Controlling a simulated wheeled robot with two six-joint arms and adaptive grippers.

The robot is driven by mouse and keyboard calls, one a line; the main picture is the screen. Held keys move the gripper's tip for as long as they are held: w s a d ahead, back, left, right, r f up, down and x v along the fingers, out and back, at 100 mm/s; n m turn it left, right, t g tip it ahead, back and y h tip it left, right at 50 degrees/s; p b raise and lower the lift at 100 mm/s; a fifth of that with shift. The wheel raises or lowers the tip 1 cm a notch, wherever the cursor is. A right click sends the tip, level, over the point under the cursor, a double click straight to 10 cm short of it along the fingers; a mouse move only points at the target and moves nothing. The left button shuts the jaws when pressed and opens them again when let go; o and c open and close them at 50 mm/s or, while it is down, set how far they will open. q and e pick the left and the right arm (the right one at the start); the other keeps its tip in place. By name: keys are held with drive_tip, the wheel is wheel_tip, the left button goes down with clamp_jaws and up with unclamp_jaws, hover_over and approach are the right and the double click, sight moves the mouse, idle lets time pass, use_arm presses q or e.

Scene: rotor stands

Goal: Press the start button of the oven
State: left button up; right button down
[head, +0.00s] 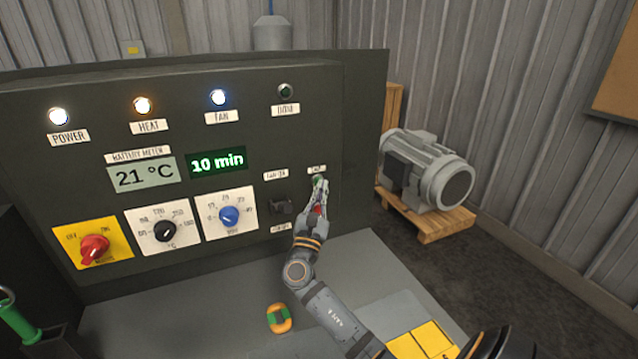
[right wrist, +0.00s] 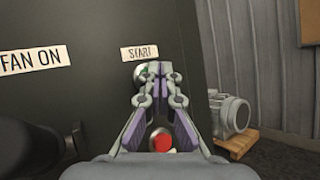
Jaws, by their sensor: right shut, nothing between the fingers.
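The oven's dark control panel (head: 215,130) fills the left and middle of the head view. The START label (right wrist: 141,53) sits near its right edge. Right below it is the round start button (right wrist: 142,72), metal-rimmed with a little green showing, mostly hidden by my fingertips. My right gripper (head: 319,186) is shut and empty, its tips at the button. Its tips (right wrist: 154,70) overlap the button in the right wrist view; I cannot tell whether they touch it. A red button (right wrist: 160,140) shows between the fingers, lower on the panel. My left gripper is not in view.
A black switch (head: 281,205) is left of my gripper. Three knobs, including the red one (head: 94,248), line the lower panel. The display reads 10 min (head: 217,162). A green-orange ring (head: 279,318) lies on the grey surface. A motor (head: 425,170) stands right on a pallet.

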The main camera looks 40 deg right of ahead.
drive_tip(key=shift+s+a, duration=0.15)
drive_tip(key=shift+s, duration=0.4)
drive_tip(key=shift+s+a+p, duration=0.15)
drive_tip(key=shift+s+a, duration=0.1)
drive_tip(key=shift+s, duration=0.55)
drive_tip(key=shift+s+a+p, duration=0.2)
drive_tip(key=shift+s+a, duration=0.1)
drive_tip(key=shift+s, duration=0.5)
drive_tip(key=shift+s+a+p, duration=0.15)
drive_tip(key=shift+s+a, duration=0.1)
drive_tip(key=shift+s, duration=0.55)
drive_tip(key=shift+f, duration=0.1)
